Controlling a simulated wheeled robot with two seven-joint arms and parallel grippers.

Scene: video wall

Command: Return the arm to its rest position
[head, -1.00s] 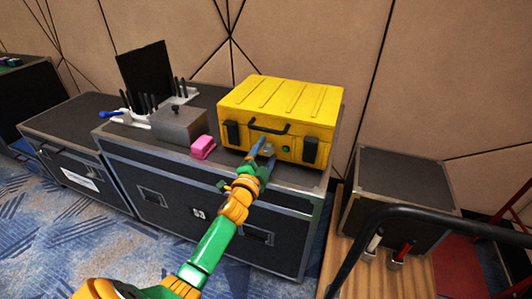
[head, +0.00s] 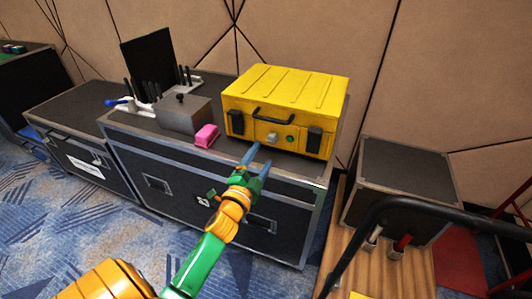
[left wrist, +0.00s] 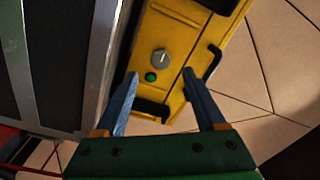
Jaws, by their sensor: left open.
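My left arm reaches in from the bottom of the head view. Its gripper (head: 258,160) is open and empty, in front of the yellow case (head: 285,100) and apart from it. In the left wrist view the two blue fingers (left wrist: 160,98) stand wide apart with nothing between them. Beyond them show the case's grey knob (left wrist: 160,57) and green button (left wrist: 151,77). The case sits shut on a black flight case (head: 200,185), its handle and latches facing me. My right gripper is not in view.
A pink block (head: 206,136), a grey metal box (head: 183,113) and a white holder with black sticks stand left of the yellow case. Another dark case (head: 398,185) stands at the right. A black rail (head: 440,207) crosses the lower right. Patterned carpet lies at the left.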

